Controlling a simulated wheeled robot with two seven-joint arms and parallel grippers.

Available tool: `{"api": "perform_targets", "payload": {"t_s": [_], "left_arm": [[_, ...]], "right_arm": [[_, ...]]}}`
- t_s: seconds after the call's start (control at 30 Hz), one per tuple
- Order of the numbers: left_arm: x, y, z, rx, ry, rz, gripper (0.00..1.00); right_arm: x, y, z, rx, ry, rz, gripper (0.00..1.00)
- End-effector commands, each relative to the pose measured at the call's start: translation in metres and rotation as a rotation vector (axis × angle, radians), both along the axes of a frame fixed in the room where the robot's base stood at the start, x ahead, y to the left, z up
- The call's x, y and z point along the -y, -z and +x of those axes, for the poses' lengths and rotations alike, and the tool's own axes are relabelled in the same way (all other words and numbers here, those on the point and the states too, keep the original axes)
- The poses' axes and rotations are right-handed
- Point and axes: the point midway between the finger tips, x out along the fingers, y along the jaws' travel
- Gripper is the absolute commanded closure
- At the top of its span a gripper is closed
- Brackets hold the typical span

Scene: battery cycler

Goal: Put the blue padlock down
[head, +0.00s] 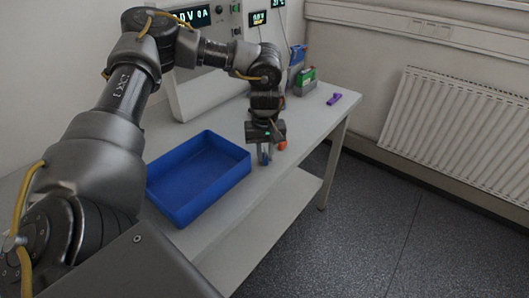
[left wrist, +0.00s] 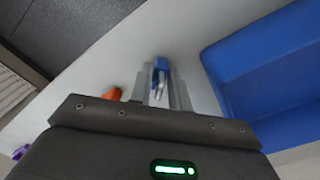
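The blue padlock (left wrist: 161,64) shows in the left wrist view between the two grey fingers of my left gripper (left wrist: 163,80), its metal shackle towards the palm. In the head view my left gripper (head: 265,152) points down over the table's front part, just right of the blue tray. A small blue bit of the padlock (head: 264,159) shows at its fingertips. The fingers look closed on the padlock; whether it touches the table top is hard to tell. My right gripper is out of view.
The empty blue tray (head: 152,190) stands left of the gripper on the white table (head: 318,112). An orange-red object (head: 283,145) lies close by on the right. A purple object (head: 334,98) lies farther right. Green and grey devices (head: 305,76) stand behind, near the cycler panel.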

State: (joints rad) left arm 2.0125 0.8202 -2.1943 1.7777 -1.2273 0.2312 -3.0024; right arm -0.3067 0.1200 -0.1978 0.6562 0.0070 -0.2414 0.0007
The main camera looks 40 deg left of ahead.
Motion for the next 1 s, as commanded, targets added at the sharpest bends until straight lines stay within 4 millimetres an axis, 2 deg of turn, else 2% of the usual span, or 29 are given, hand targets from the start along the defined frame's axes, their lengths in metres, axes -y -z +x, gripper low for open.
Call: {"api": "perform_targets", "payload": {"t_s": [0.03, 0.1, 0.13, 0.27, 0.47, 0.57, 0.8, 1.0], "left_arm": [[0.0, 0.0, 0.0, 0.001, 0.0, -0.001, 0.74], [0.0, 0.0, 0.0, 0.001, 0.0, -0.001, 0.65], [0.0, 0.0, 0.0, 0.001, 0.0, -0.001, 0.64], [0.0, 0.0, 0.0, 0.001, 0.0, -0.001, 0.64], [0.0, -0.005, 0.001, 0.003, 0.0, 0.0, 0.64], [0.0, -0.017, 0.001, 0.006, 0.001, 0.0, 0.64], [0.0, -0.071, 0.001, 0.006, 0.001, 0.002, 0.64], [0.0, -0.106, 0.0, 0.003, -0.001, 0.002, 0.64]], "right_arm": [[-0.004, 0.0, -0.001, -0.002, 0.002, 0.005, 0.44], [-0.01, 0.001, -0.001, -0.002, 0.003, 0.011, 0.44], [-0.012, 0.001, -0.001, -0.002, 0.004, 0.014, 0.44], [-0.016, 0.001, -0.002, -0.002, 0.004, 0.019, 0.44], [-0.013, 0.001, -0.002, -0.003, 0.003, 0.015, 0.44], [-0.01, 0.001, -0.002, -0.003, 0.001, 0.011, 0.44], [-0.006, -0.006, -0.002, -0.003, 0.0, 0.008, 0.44], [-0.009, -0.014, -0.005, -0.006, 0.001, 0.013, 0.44]]}}
